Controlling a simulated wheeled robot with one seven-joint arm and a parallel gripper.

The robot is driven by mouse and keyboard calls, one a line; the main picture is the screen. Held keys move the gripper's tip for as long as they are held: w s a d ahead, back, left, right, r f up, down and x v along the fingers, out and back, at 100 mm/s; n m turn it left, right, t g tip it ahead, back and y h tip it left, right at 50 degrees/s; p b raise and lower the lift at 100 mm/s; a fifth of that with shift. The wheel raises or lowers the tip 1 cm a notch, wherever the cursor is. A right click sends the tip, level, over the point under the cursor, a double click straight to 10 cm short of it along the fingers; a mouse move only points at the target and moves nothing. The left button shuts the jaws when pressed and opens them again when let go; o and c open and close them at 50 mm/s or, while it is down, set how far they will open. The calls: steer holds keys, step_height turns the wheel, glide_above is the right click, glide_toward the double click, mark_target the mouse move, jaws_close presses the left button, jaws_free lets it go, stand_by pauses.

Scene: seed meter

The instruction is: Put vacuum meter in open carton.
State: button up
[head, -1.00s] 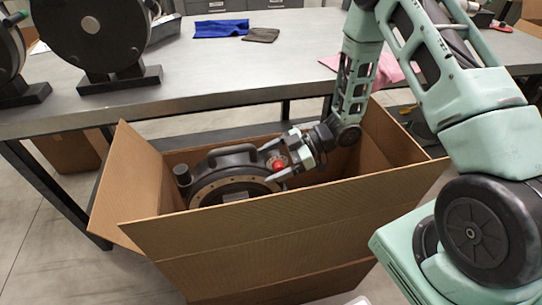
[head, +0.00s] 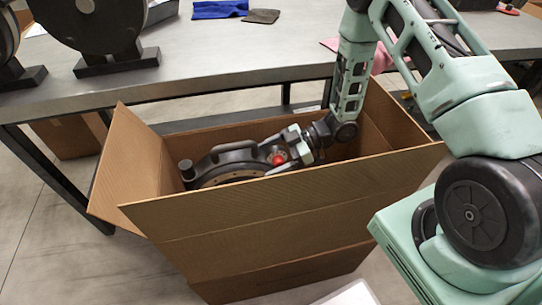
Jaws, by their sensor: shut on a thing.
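The vacuum meter (head: 224,166), a dark round device with a handle, a brass-coloured ring and a red knob, is inside the open carton (head: 280,217). Its lower part is hidden behind the carton's near wall, so I cannot tell whether it touches the bottom. My gripper (head: 288,153) reaches into the carton from the right and is shut on the meter at its right end, near the red knob.
A grey metal table (head: 215,65) stands behind the carton, with dark disc-shaped devices (head: 92,28) at its left. A blue cloth (head: 220,9) and a pink cloth (head: 383,60) lie on it. The carton's flaps stand outward, and its left flap (head: 125,165) leans out. Floor is free at the left.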

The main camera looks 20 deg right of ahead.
steer(key=shift+f, duration=0.15)
steer(key=o, duration=1.9)
steer(key=shift+f, duration=0.1)
steer(key=shift+r, duration=0.25)
steer(key=shift+r+p, duration=0.35)
steer(key=shift+r, duration=0.2)
steer(key=v, duration=0.7)
steer(key=w+a+r+m+t+h, duration=0.2)
steer(key=w+a+r+t+h, duration=0.1)
steer(key=w+a+r+h, duration=0.35)
step_height(320, 180, up, 5)
steer(key=s+a+m+h, duration=0.1)
steer(key=a+m+h, duration=0.1)
steer(key=h, duration=0.1)
steer(key=s+a+r+m+g+h, duration=0.1)
steer(key=s+r, duration=0.3)
steer(key=s, duration=0.9)
steer(key=s+a+r+m+g+h, duration=0.2)
steer(key=s+a+r+m+g, duration=0.1)
steer(key=s, duration=1.1)
steer(key=shift+s+a+r+g, duration=0.25)
steer(key=shift+a+r+g, duration=0.15)
steer(key=shift+r+g, duration=0.3)
